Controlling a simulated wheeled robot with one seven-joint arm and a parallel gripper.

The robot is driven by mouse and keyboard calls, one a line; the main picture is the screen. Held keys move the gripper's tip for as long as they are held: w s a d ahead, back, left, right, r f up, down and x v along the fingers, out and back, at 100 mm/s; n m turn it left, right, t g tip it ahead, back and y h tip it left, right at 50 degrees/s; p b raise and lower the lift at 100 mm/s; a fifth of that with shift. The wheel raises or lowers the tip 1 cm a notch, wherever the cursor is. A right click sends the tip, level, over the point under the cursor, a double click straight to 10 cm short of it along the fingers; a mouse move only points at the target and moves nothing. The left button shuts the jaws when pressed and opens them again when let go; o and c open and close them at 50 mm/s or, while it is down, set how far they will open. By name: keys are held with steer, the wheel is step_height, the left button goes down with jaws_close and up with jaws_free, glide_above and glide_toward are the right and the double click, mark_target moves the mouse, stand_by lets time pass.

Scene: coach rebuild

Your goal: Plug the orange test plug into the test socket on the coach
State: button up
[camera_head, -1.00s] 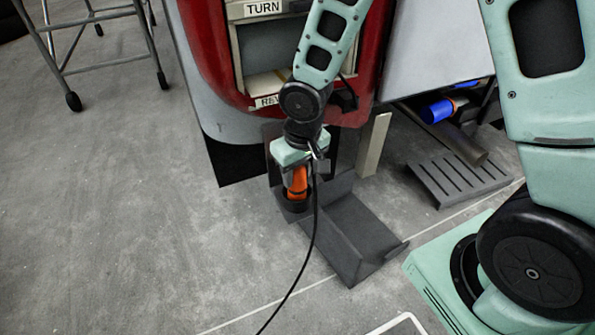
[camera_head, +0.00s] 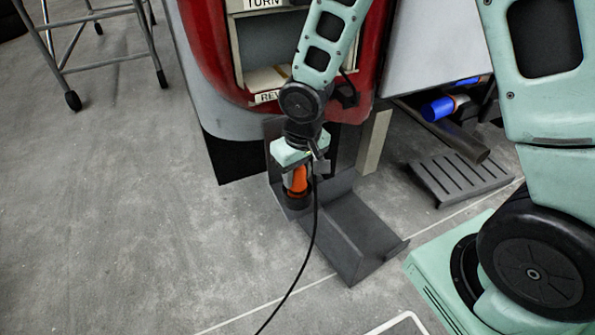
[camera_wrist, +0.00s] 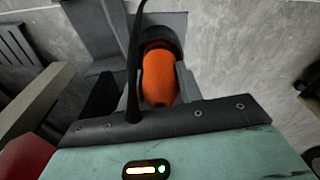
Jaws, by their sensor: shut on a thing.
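The orange test plug (camera_head: 299,181) hangs below my gripper (camera_head: 300,172), low in front of the coach (camera_head: 222,50). In the wrist view, the plug (camera_wrist: 160,76) sits between the two fingers of my gripper (camera_wrist: 160,92), which is shut on it. A dark round part (camera_wrist: 163,38) is at the plug's far end. I cannot tell whether it belongs to the plug or to a holder. A black cable (camera_head: 312,235) runs down from beside the gripper onto the floor. My arm covers part of the coach front, and I cannot make out the test socket.
A dark grey angled bracket (camera_head: 350,240) stands on the floor right beside the plug. A slotted step (camera_head: 460,182), a pipe (camera_head: 452,135) and a blue cylinder (camera_head: 437,110) lie to the right. A stool (camera_head: 105,45) stands back left. The left floor is clear.

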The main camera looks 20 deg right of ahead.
steer(key=o, duration=0.9)
steer(key=shift+c, duration=0.2)
steer(key=r+p, duration=0.3)
steer(key=s+r+p, duration=0.1)
steer(key=r+p, duration=0.2)
steer(key=r, duration=0.1)
steer(key=r+p, duration=0.3)
steer(key=r, duration=0.1)
steer(key=shift+s+d+p, duration=0.15)
steer(key=shift+p, duration=0.2)
steer(key=shift+f, duration=0.1)
